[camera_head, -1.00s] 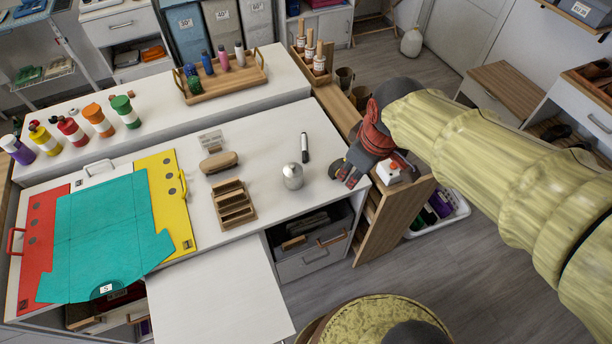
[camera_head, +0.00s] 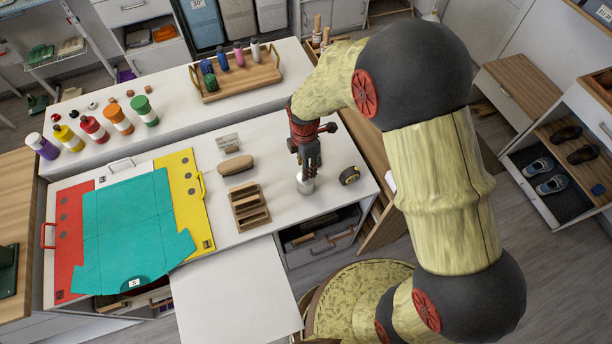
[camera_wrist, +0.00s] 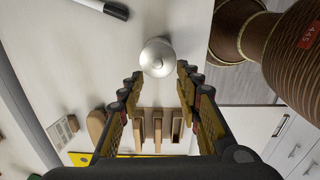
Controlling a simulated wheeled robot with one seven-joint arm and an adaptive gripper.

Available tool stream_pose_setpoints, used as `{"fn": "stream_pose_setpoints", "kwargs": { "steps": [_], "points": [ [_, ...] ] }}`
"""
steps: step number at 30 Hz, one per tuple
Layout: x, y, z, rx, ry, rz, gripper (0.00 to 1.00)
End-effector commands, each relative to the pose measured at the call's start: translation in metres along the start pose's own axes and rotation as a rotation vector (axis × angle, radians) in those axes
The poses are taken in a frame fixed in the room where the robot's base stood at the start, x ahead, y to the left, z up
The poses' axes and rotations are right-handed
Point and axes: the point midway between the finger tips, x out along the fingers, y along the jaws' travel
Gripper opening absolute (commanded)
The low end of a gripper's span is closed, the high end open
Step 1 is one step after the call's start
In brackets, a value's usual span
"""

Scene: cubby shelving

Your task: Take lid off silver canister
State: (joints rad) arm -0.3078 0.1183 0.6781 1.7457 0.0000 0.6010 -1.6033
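The silver canister (camera_head: 306,186) stands upright on the white counter, partly hidden by my gripper in the head view. In the wrist view the canister (camera_wrist: 158,50) is seen from above, with a small knob on its rounded lid (camera_wrist: 157,63). The lid is on. My gripper (camera_head: 307,172) points down above the canister. In the wrist view my gripper (camera_wrist: 159,78) has its two fingers spread wide, with nothing between them. The canister shows just past the fingertips, centred between them. I cannot tell whether a finger touches it.
A tape measure (camera_head: 349,175) lies right of the canister. A wooden organizer (camera_head: 249,207) and a brush (camera_head: 235,165) lie to the left. A black marker (camera_wrist: 103,7) lies near the canister. The counter's front edge is close. A tray of bottles (camera_head: 237,80) stands behind.

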Motion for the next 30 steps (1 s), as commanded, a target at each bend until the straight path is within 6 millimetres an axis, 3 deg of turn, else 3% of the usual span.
{"fn": "stream_pose_setpoints", "kwargs": {
  "steps": [12,19,30],
  "points": [
    [0.048,0.004,0.006,0.001,0.000,0.000,0.34],
    [0.048,0.005,0.006,0.002,0.000,0.002,0.34],
    [0.048,0.005,0.006,0.002,0.000,0.002,0.13]
  ]
}}
